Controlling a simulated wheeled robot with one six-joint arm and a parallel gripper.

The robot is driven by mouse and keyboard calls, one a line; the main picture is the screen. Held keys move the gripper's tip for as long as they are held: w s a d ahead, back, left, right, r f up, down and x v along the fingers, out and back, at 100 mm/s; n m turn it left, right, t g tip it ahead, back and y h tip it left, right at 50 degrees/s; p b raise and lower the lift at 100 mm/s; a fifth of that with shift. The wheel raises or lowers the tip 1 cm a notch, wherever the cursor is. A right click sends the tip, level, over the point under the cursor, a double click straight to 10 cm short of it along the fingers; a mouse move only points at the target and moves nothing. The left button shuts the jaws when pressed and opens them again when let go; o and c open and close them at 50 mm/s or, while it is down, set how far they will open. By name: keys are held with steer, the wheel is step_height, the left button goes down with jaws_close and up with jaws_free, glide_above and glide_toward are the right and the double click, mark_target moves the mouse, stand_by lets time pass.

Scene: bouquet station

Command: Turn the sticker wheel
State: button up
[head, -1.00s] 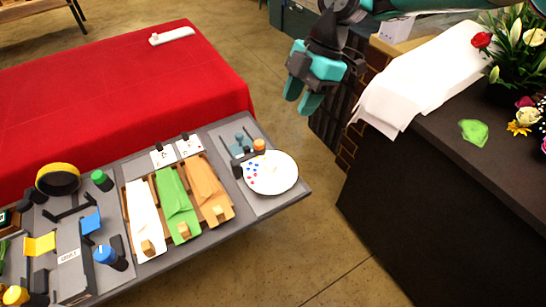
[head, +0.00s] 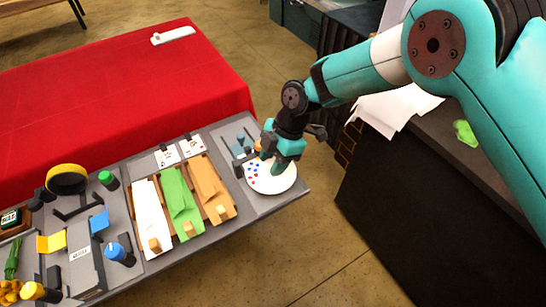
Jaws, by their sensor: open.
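The sticker wheel (head: 276,182) is a white disc with small blue and red dots on its left part. It lies at the right end of the grey station table (head: 262,207), with a dark bracket at its far-left edge. An orange knob shows just behind it, partly hidden by my gripper. My gripper (head: 282,168), teal with a dark wrist, points down over the far side of the disc. Its jaws are open, with nothing visible between them. I cannot tell whether the fingertips touch the disc.
Three trays with white, green and orange wraps (head: 183,203) stand left of the wheel. Two small cards (head: 191,147) lie behind them. A black roll with a yellow band (head: 67,179) is farther left. A dark counter with white paper (head: 395,108) stands at right, partly behind my arm.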

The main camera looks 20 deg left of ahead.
steer(key=c, duration=0.6)
